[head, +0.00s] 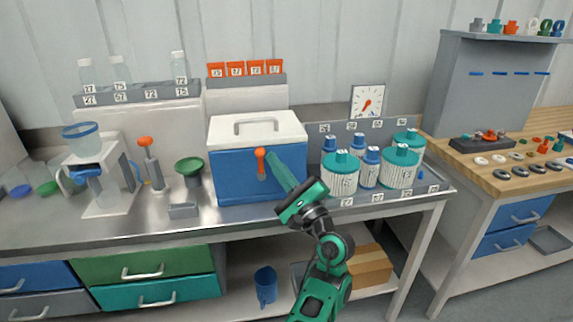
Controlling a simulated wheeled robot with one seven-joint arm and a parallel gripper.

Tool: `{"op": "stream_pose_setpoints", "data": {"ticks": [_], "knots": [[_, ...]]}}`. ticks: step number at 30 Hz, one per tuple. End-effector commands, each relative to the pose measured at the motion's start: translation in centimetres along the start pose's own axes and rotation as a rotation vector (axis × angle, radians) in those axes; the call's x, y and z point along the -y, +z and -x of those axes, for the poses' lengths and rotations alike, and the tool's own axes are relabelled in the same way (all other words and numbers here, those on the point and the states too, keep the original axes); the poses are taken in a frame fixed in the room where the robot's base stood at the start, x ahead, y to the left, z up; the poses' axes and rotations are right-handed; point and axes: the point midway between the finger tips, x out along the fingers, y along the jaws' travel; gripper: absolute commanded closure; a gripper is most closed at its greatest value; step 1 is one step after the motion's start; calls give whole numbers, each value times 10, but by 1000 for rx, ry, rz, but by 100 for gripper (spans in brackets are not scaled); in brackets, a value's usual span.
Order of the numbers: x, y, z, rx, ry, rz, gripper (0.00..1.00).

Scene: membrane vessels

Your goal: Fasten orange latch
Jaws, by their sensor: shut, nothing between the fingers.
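The orange latch (260,155) is on the front face of a blue box (230,178) with a white lid (225,131). Its rounded orange knob is at the top, near the lid's front edge, above a grey stem. The lid lies flat on the box. My gripper (273,157) is shut and empty, with its green tip just right of the latch knob, in front of the box. I cannot tell whether the tip touches the latch. My gripper and arm hide part of the box's right front.
Several teal-lidded vessels (341,176) stand right of the box. A green funnel-like piece (189,166), an orange-knobbed lever (146,143) and a small grey block (183,211) are to the left. Bare metal counter (235,220) lies in front of the box.

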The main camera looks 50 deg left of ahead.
Motion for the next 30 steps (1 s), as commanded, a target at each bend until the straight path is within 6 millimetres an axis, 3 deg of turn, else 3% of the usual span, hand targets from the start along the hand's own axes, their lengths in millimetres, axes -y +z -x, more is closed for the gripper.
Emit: {"op": "stream_pose_setpoints", "data": {"ticks": [20, 26, 30], "knots": [[-2, -3, 3, 1, 1, -2, 100], [-6, -17, 20, 7, 9, -6, 100], [-3, -17, 46, 8, 9, -6, 100]]}}
